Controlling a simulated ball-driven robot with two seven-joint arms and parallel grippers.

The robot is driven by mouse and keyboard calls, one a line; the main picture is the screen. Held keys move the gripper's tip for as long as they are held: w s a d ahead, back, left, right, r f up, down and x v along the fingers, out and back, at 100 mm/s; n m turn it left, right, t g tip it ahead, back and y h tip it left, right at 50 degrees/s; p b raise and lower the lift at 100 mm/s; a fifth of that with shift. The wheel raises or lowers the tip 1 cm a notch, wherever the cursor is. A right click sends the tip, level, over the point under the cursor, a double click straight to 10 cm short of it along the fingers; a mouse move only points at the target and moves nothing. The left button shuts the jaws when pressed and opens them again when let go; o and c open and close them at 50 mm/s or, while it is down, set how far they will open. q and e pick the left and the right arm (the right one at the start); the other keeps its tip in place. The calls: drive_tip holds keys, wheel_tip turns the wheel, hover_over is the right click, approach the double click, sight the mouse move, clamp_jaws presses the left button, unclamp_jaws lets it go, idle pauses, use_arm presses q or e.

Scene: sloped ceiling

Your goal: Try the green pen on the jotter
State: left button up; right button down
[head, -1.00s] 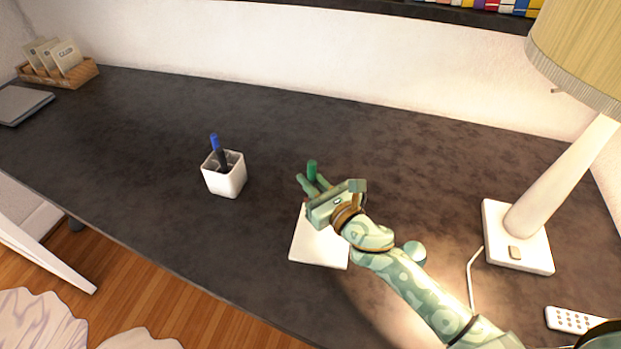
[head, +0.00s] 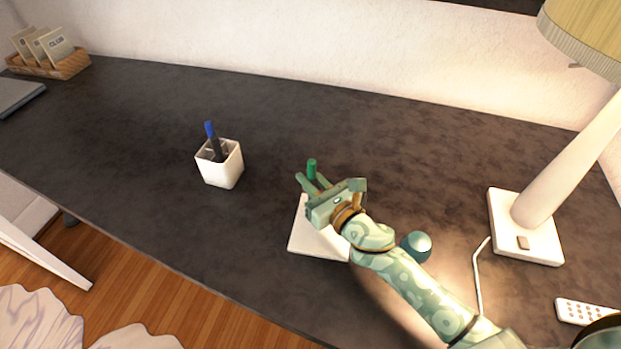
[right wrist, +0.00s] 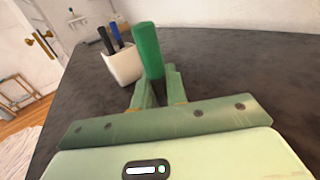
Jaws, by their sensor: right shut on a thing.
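The green pen (head: 311,166) stands roughly upright in my right gripper (head: 314,184), which is shut on it. In the right wrist view the green pen (right wrist: 147,48) rises between the two fingers (right wrist: 158,88). My left gripper is not in view.
A white pen cup (head: 220,165) with a blue-capped pen (head: 211,133) and a dark pen stands left of the jotter. A teal ball (head: 416,246) sits beside my right arm. A lamp (head: 526,228) and a remote (head: 585,312) are at right. The desk's middle back is clear.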

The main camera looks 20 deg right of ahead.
drive_tip(key=shift+d+f, duration=0.1)
drive_tip(key=shift+d, duration=0.05)
drive_tip(key=shift+s+d, duration=0.5)
drive_tip(key=shift+d, duration=0.35)
drive_tip(key=shift+s+d, duration=0.45)
drive_tip(key=shift+d, duration=0.35)
drive_tip(key=shift+s+d, duration=0.5)
drive_tip(key=shift+d, duration=0.35)
wheel_tip(320, 180, up, 6)
drive_tip(key=p, duration=0.5)
